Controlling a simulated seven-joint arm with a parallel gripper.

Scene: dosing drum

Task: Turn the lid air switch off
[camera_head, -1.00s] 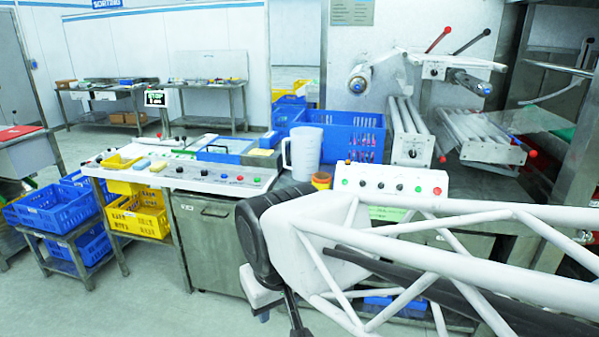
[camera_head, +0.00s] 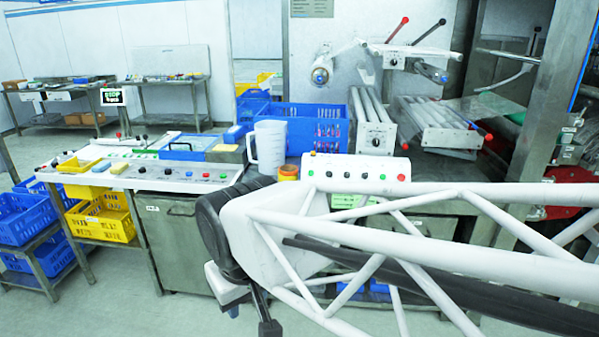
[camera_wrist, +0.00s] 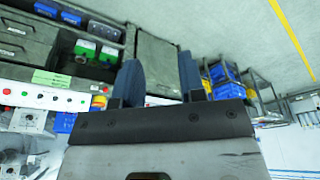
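I cannot single out the lid air switch by any label. A white control box (camera_head: 357,173) with a row of green, black and red buttons stands on the bench in the head view. My arm covers the area below the control box in the head view.
Roller units (camera_head: 437,125) stand at the back right. Yellow (camera_head: 102,222) and blue crates (camera_head: 25,215) sit lower left. The floor in front is clear.

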